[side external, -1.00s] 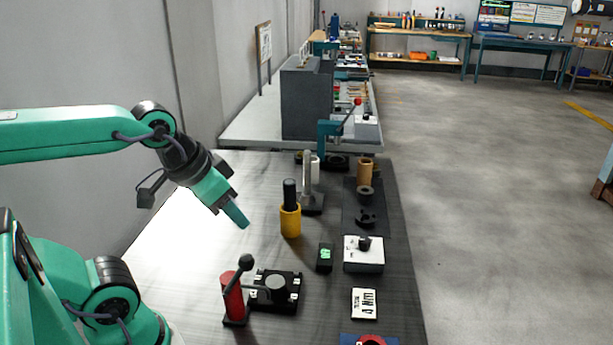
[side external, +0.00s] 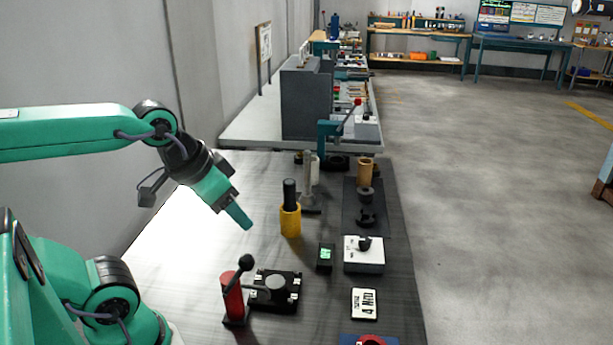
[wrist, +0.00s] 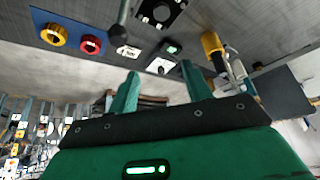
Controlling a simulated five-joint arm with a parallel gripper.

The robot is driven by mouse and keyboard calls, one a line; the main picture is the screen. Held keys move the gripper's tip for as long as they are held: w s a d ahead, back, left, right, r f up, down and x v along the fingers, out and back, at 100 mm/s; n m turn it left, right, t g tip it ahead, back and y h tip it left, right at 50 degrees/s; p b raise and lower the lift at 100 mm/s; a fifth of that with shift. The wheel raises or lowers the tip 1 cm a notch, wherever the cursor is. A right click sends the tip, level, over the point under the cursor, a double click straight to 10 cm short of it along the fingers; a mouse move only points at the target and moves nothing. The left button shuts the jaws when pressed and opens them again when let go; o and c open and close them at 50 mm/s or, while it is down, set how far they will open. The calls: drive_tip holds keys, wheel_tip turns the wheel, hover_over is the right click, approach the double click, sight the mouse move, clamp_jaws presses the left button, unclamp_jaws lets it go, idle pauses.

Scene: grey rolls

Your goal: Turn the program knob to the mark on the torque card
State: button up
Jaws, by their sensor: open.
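The black program knob (side external: 364,243) sits on top of a white box (side external: 364,264) at the right of the bench in the side view. The white torque card (side external: 364,304) lies flat nearer the camera; its dark lettering seems to include a 4, but I cannot read it surely. My gripper (side external: 246,225) is open and empty, raised above the bench, well left of the knob and apart from it. In the wrist view the white box (wrist: 158,68) shows between the fingertips (wrist: 160,68), farther off. The card (wrist: 128,51) shows left of it. The knob's pointing direction is unclear.
A small black device with a green display (side external: 325,257) stands just left of the box. A yellow cup (side external: 291,221) with a black cylinder stands between it and my gripper. Dark parts lie behind the box.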

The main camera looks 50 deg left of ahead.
drive_tip(key=w, duration=0.1)
drive_tip(key=n+g, duration=0.5)
drive_tip(key=n, duration=0.2)
hover_over(365, 240)
drive_tip(key=f, duration=1.1)
drive_tip(key=shift+s+a+f, duration=0.1)
drive_tip(key=shift+s+f, duration=0.15)
drive_tip(key=shift+f, duration=0.05)
drive_tip(key=shift+w+f+g, duration=0.3)
drive_tip(key=shift+f, duration=0.15)
drive_tip(key=shift+f, duration=3.85)
drive_tip(key=shift+c, duration=0.2)
